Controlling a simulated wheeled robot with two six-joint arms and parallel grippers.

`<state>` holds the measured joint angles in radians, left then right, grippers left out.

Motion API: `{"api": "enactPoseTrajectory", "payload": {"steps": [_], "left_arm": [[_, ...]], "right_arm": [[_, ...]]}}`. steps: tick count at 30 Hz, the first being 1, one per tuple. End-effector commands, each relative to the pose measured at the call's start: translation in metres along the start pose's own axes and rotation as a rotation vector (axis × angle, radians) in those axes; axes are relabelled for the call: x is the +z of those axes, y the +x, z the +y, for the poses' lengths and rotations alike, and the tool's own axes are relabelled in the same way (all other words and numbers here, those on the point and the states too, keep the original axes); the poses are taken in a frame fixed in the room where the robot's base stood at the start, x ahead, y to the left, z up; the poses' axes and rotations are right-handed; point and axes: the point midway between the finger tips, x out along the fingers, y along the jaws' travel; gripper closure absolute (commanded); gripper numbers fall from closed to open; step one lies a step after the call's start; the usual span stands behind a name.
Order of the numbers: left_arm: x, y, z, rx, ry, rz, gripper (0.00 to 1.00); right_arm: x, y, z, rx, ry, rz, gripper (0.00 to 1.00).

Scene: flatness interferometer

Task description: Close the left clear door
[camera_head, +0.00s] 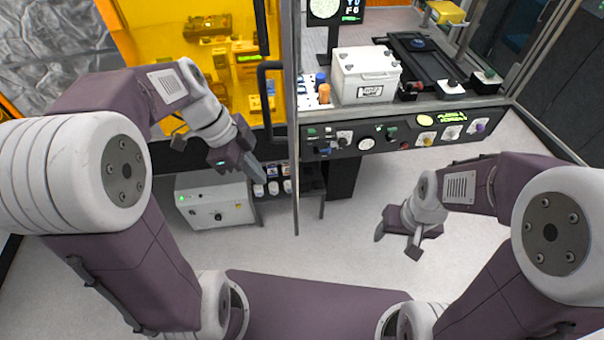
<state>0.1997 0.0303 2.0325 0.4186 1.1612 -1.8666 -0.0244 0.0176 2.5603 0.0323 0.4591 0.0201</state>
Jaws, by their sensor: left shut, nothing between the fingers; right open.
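The left clear door (295,150) appears nearly edge-on in the head view, as a thin grey upright panel standing out toward me from the instrument enclosure. It looks open. A black bar handle (264,95) shows just left of its edge; I cannot tell for certain which panel it is fixed to. My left gripper (258,175) is shut and empty, left of the door's lower edge and below the handle, apparently apart from both. My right gripper (397,244) is open and empty, low over the floor to the right of the door.
Amber panels (170,45) fill the upper left. A control panel (400,135) with knobs and buttons runs along the bench front, with a white box (366,75) on top. A grey cabinet (214,203) stands below left. The floor at right is clear.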

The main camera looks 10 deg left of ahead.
Motion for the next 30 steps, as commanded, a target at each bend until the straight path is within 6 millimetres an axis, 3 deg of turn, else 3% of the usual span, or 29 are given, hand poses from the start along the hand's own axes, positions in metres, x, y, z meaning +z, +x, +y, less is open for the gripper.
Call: {"api": "enactPoseTrajectory", "payload": {"steps": [1, 3, 11, 16, 27, 30], "left_arm": [[-0.006, -0.031, -0.004, -0.013, -0.017, -0.001, 1.00], [-0.004, -0.041, -0.004, -0.019, -0.034, -0.002, 1.00], [0.000, -0.038, -0.004, -0.021, -0.047, -0.003, 1.00], [-0.001, -0.017, -0.004, -0.017, -0.048, -0.003, 1.00], [0.000, 0.063, -0.004, -0.015, -0.048, -0.006, 1.00], [-0.020, 0.064, -0.006, -0.018, -0.043, -0.005, 1.00]], "right_arm": [[-0.003, -0.030, -0.001, 0.000, 0.000, 0.000, 0.35], [-0.004, -0.038, -0.001, 0.000, 0.000, 0.000, 0.35], [-0.004, -0.037, -0.001, 0.000, 0.000, -0.001, 0.35], [-0.004, -0.040, -0.001, 0.000, 0.000, -0.001, 0.35], [-0.005, -0.047, -0.001, 0.000, 0.000, -0.001, 0.35], [-0.006, -0.062, -0.001, 0.000, 0.000, -0.001, 0.35]]}}
